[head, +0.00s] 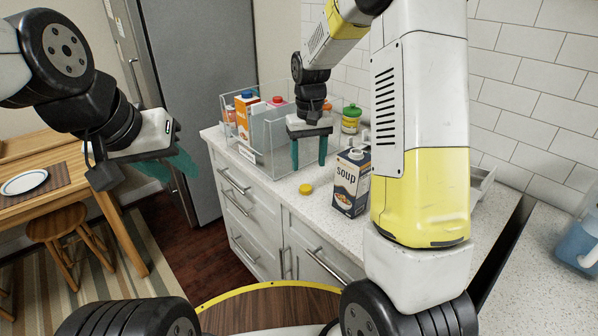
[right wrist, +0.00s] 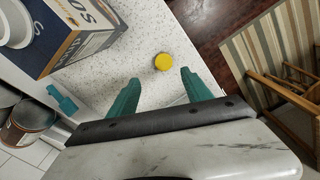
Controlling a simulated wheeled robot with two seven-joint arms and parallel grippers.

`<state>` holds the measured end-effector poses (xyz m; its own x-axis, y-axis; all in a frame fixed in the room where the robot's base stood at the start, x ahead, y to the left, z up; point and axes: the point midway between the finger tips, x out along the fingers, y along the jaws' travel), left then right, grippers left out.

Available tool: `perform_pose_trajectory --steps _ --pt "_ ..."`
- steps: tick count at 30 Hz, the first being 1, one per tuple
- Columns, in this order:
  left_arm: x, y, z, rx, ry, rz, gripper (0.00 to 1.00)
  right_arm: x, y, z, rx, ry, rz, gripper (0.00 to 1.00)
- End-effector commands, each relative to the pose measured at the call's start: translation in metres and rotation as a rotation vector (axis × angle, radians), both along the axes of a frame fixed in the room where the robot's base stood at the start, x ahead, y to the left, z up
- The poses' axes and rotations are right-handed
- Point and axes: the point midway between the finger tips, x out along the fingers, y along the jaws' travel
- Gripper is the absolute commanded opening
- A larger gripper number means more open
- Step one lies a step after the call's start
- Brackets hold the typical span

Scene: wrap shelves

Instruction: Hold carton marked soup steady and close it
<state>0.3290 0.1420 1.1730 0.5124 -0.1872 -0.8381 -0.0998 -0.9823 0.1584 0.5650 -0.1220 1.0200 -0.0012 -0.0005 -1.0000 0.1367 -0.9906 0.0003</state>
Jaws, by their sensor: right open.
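The carton marked soup (head: 350,184) stands upright on the counter, dark blue with a white top. Its uncapped-looking white spout (right wrist: 18,24) shows at the upper left of the right wrist view, where the carton (right wrist: 75,32) is partly cut off. A yellow cap (head: 305,188) lies on the counter left of the carton; it also shows in the right wrist view (right wrist: 162,61). My right gripper (head: 309,164) is open and empty above the counter, its fingertips (right wrist: 160,77) pointing toward the cap. My left gripper (head: 188,176) is away from the counter, over the floor, with nothing visible in it.
A clear bin (head: 285,158) with several cartons and bottles stands at the back of the counter. A green-lidded jar (head: 351,119) is behind the carton. A blue jug (head: 578,243) is at the far right. The counter around the cap is clear.

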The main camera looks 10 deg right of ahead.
Motion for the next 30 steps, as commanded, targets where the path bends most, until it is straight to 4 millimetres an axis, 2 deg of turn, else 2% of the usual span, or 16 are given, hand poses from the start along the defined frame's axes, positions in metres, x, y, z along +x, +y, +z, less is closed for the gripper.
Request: perform_pose_trajectory --steps 8,16,24,30 --pt "0.0 0.0 0.0 0.0 0.0 0.0 0.36 0.0 0.0 -0.001 0.0 0.0 0.0 0.58" --pt "0.0 0.0 0.0 0.0 0.0 0.0 0.36 -0.001 0.0 -0.026 0.0 0.001 -0.001 0.58" --pt "0.0 0.0 0.0 0.0 0.0 0.0 0.36 -0.001 0.001 -0.027 0.0 0.0 0.0 0.58" --pt "0.0 0.0 0.0 0.0 0.0 0.0 0.36 -0.003 0.007 -0.053 0.0 0.003 0.001 0.58"
